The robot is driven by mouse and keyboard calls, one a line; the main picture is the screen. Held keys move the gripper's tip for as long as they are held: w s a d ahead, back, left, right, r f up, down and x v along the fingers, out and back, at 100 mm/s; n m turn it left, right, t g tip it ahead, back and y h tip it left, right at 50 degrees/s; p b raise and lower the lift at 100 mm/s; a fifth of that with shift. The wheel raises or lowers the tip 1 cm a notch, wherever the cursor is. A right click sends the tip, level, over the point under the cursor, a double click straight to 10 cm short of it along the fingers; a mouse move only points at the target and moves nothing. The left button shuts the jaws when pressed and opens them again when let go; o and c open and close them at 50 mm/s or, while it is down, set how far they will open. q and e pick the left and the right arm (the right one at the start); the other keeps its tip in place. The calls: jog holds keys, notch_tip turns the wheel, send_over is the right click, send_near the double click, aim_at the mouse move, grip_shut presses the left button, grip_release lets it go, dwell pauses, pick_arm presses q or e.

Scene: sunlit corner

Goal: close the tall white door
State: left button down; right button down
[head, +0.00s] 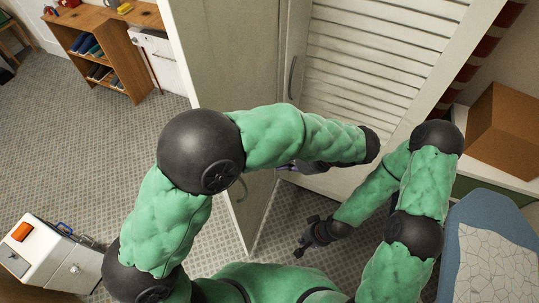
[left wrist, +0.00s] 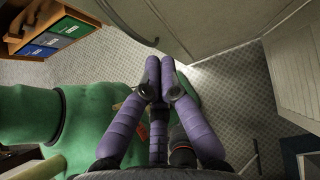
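My right gripper (head: 307,236) is low, over the floor to the door's right, fingers spread and empty.
A slatted white panel (head: 390,60) stands to the right of the door. A cardboard box (head: 503,128) and a blue-edged board (head: 495,225) are at the right. A wooden shelf (head: 120,55) and a white cabinet (head: 45,250) stand left. Tiled floor (head: 90,150) is clear between them.

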pick_arm(q)
jog(key=a+r+x, duration=0.1)
jog(key=r+x, duration=0.1)
jog(key=x, duration=0.9)
jog(key=shift+w+a+f+b, duration=0.35)
jog(key=shift+a+b, duration=0.05)
jog(key=shift+a, duration=0.3)
jog(key=shift+a, duration=0.1)
